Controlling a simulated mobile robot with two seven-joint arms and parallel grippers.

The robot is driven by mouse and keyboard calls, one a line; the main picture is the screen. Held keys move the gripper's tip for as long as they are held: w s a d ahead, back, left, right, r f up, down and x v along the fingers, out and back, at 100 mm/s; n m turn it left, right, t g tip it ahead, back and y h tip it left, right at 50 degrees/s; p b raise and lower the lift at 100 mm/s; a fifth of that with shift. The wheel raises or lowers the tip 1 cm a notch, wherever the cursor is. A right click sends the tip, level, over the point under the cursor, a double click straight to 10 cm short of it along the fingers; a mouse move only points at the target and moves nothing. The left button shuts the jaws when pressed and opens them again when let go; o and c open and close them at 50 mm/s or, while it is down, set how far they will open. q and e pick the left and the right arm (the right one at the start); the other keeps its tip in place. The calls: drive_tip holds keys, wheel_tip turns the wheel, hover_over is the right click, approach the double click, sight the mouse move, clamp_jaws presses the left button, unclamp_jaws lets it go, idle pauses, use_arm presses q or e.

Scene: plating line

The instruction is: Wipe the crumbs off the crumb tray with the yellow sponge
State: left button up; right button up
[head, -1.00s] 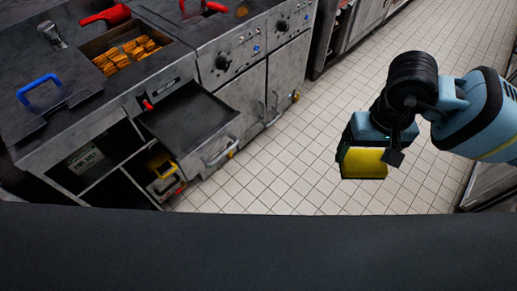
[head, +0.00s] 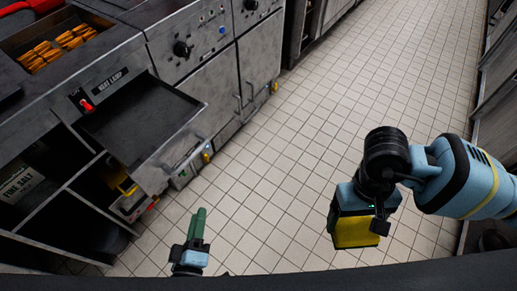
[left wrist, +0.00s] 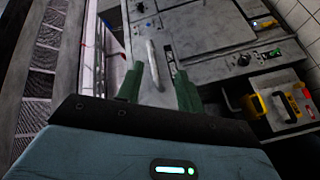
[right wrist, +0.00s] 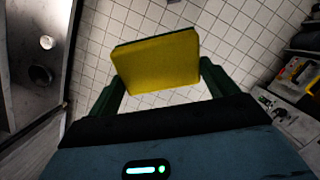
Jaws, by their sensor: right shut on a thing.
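The crumb tray (head: 140,120) is a dark, flat tray pulled out of the steel counter below the heat lamp label, at the left of the head view. I cannot make out crumbs on it at this size. My right gripper (head: 358,210) is shut on the yellow sponge (head: 356,233) and holds it above the tiled floor, well right of the tray. The sponge (right wrist: 157,65) also shows between the fingers in the right wrist view. My left gripper (head: 198,222) is below and right of the tray, apart from it. Its green fingers stand apart and empty in the left wrist view (left wrist: 155,78).
A bin of orange food pieces (head: 58,48) is set in the counter behind the tray. A red switch (head: 86,105) is beside the tray. Open shelves (head: 60,185) lie below. The tiled floor (head: 290,150) between tray and sponge is clear.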

sight(192, 154)
drive_tip(key=shift+g, duration=0.5)
drive_tip(key=b+x, duration=0.2)
drive_tip(key=x, duration=0.1)
drive_tip(key=w+b+x, duration=0.1)
drive_tip(key=x, duration=0.1)
drive_tip(key=shift+s+f, duration=0.1)
drive_tip(key=shift+f, duration=0.35)
drive_tip(key=shift+r, duration=0.1)
use_arm(q)
drive_tip(key=w+n+y, duration=0.1)
drive_tip(key=w+n, duration=0.1)
drive_tip(key=w, duration=0.4)
drive_tip(key=w+a+r+n+t+y, duration=0.1)
drive_tip(key=w+n, duration=0.1)
drive_tip(key=w, duration=0.3)
drive_tip(key=w+a+r+n+y, duration=0.1)
drive_tip(key=w+n+y, duration=0.1)
drive_tip(key=w, duration=0.4)
drive_tip(key=shift+w+a+r+n+t, duration=0.1)
drive_tip(key=shift+w+a+n+t, duration=0.05)
drive_tip(key=shift+w+n+t, duration=0.2)
use_arm(e)
drive_tip(key=shift+r, duration=0.3)
use_arm(q)
drive_tip(key=shift+c, duration=0.4)
clamp_jaws()
